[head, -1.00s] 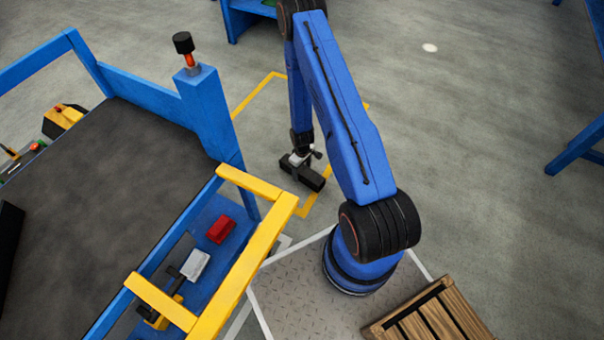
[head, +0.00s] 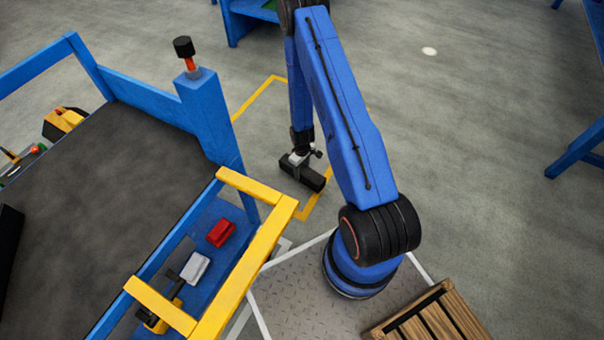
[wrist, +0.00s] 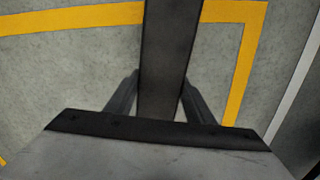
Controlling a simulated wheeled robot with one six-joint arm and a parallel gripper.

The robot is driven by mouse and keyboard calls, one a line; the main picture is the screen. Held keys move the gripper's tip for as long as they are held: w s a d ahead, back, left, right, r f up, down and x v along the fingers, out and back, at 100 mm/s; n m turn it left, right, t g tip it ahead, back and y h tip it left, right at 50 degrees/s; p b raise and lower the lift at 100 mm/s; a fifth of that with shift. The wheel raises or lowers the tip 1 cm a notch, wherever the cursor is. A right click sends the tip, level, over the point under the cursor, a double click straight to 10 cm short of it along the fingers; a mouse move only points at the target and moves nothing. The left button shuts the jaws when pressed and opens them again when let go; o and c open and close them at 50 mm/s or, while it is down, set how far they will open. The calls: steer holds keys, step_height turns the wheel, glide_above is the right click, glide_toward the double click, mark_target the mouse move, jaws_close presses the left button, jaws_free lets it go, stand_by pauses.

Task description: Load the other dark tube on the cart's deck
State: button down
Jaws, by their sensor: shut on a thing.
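My gripper (head: 300,160) points down beside the blue cart and is shut on a dark tube (head: 312,182). The tube is held crosswise over the floor near the yellow floor line; I cannot tell how high. In the wrist view the dark tube (wrist: 170,55) runs up between my two fingers (wrist: 158,100), and its near end is hidden behind the gripper body. The cart's dark deck (head: 110,180) fills the left of the head view. A black thing (head: 8,235) lies at the deck's left edge, cut by the picture; I cannot tell if it is a tube.
A blue post (head: 208,120) with a lamp stands at the deck's corner. A yellow rail (head: 245,255) borders a blue shelf with a red box (head: 221,232) and a white box (head: 195,267). A wooden crate (head: 435,320) is at lower right.

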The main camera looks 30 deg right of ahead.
mark_target(302, 168)
steer(key=shift+r, duration=3.5)
